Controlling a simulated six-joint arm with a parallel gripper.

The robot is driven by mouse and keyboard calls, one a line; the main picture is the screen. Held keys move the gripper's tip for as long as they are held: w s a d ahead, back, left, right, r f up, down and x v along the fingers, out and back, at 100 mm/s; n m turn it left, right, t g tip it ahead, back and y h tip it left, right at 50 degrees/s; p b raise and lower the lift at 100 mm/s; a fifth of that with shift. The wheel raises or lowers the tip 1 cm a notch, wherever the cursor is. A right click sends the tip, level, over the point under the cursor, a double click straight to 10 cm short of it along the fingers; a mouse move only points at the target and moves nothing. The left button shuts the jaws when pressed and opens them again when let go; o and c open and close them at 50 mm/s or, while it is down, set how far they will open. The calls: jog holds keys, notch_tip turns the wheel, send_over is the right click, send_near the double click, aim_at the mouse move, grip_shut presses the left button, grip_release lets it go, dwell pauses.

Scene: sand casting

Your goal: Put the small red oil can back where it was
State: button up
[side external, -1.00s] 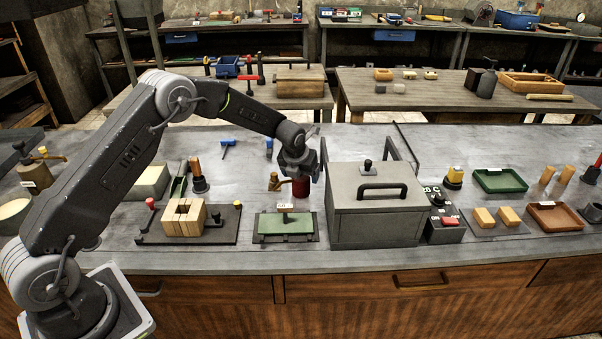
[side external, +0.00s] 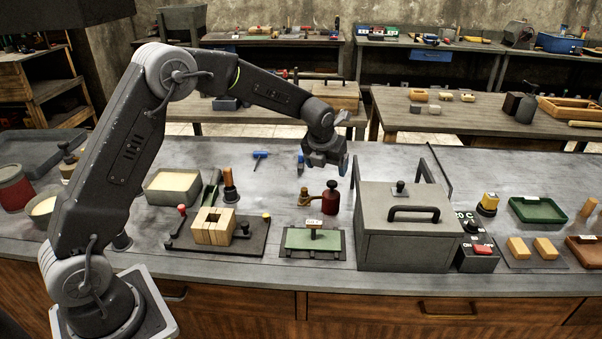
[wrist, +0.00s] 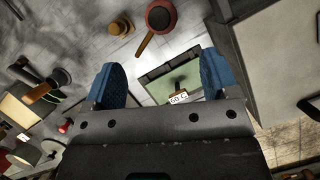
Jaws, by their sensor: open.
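The small red oil can (side external: 331,203) stands upright on the grey bench, behind the green plate and left of the grey lidded box. In the wrist view the red can (wrist: 160,16) shows near the top edge, with its brownish spout pointing down and left. My gripper (side external: 326,165) hangs above the can, apart from it. In the wrist view the blue fingers of my gripper (wrist: 160,75) are spread wide with nothing between them. A small brass piece (side external: 304,198) stands just left of the can; in the wrist view they appear apart.
The grey box (side external: 403,240) with a black handle is close on the right. The green plate (side external: 298,241) on its dark base is in front. A wooden block clamp (side external: 213,227) stands to the left. Blue tools lie behind on the bench, with bare bench around them.

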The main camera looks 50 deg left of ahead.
jog(key=s+d+r+n, duration=0.4)
jog(key=s+r+n, duration=1)
jog(key=s+n, duration=0.15)
jog(key=s+d+n+h, duration=0.1)
jog(key=s+d+n, duration=0.1)
jog(key=s+n, duration=0.6)
jog(key=s+d+n+t, duration=0.1)
jog(key=s+n, duration=0.7)
jog(key=s, duration=0.4)
jog(key=shift+s+d+f+t+h, duration=0.15)
jog(key=shift+d+f+t+h, duration=0.15)
jog(key=shift+d+f+h, duration=0.1)
jog(key=shift+c, duration=0.3)
